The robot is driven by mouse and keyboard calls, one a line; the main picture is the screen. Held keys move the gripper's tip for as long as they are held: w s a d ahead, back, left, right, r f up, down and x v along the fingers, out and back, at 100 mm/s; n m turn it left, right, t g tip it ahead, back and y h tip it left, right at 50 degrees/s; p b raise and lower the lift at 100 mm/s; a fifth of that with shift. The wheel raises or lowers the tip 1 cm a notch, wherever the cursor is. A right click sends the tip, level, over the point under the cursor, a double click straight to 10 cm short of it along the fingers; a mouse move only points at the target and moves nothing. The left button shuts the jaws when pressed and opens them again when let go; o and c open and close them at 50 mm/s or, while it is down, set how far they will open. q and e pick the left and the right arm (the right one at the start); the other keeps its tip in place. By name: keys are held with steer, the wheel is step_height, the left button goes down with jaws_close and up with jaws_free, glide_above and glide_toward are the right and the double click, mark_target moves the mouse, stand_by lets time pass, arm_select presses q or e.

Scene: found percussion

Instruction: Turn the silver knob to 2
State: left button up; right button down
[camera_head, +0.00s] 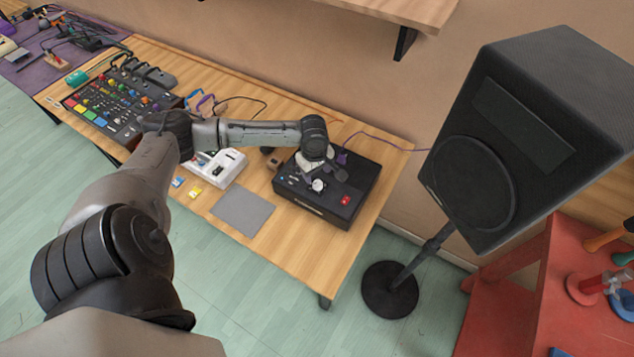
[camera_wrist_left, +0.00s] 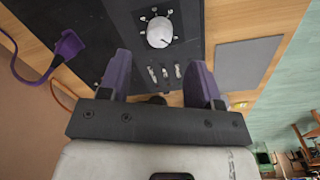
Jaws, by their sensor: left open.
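The silver knob (camera_head: 318,185) is on the top panel of a black box (camera_head: 348,205) on the wooden table. In the left wrist view the round silver knob (camera_wrist_left: 159,32) has tick marks around it; its setting is too small to read. My left gripper (camera_head: 330,172) is above the box, close to the knob. In the left wrist view my left gripper (camera_wrist_left: 162,62) has its two purple fingers spread and empty. The knob appears beyond the fingertips, roughly in line with the gap, with no visible contact. My right gripper is out of view.
Several small switches (camera_wrist_left: 165,73) sit beside the knob. A purple plug (camera_wrist_left: 68,46) is at the box's edge. A grey mat (camera_head: 243,210), a white device (camera_head: 218,167) and a mixer (camera_head: 115,103) share the table. A large speaker (camera_head: 525,130) stands at right.

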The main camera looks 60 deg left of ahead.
mark_target(317, 182)
arm_select(q)
step_height(317, 182, down, 4)
steer(key=shift+w+f, duration=0.1)
steer(key=shift+f+b, duration=0.35)
steer(key=shift+f, duration=0.55)
steer(key=shift+c, duration=0.4)
